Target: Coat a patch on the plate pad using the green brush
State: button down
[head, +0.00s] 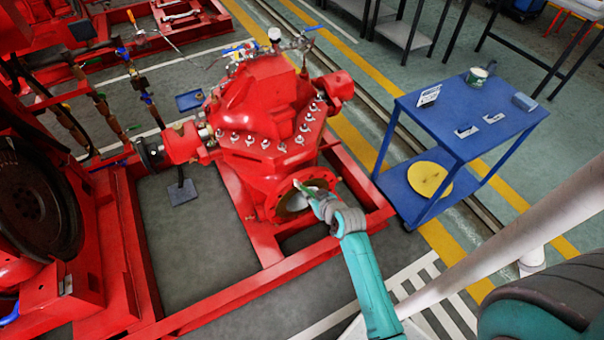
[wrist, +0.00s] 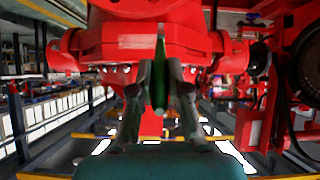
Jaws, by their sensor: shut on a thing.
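My gripper (head: 318,201) is in front of the red pump (head: 265,100), close to its round lower flange (head: 292,204). In the wrist view its two fingers (wrist: 159,95) are closed around the green brush (wrist: 158,75). The brush stands upright in the picture between the fingers, its upper end overlapping the red casing. I cannot tell whether it touches the casing. In the head view the brush is small, a green bit (head: 305,188) at the gripper's end. I cannot clearly single out the plate pad or any coated patch.
A blue trolley (head: 455,133) at right carries a can (head: 476,76), a white holder (head: 428,96) and small blocks, with a yellow disc (head: 430,180) on its lower shelf. Red frame beams (head: 340,235) surround the pump.

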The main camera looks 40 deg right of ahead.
aim_at(299, 182)
jog(key=shift+w, duration=0.1)
jog(key=shift+w+d, duration=0.35)
jog(key=shift+w, duration=0.9)
jog(key=shift+w+d, duration=0.35)
jog(key=shift+w, duration=0.85)
jog(key=shift+w+d, duration=0.35)
jog(key=shift+w, duration=0.9)
jog(key=shift+w+d, duration=0.2)
jog(key=shift+w, duration=0.4)
jog(key=shift+d, duration=0.1)
jog(key=s+d, duration=0.2)
jog(key=d, duration=0.4)
jog(key=shift+d, duration=0.4)
jog(key=d, duration=0.1)
jog(key=s+d, duration=0.1)
jog(key=d, duration=0.1)
jog(key=shift+d, duration=0.1)
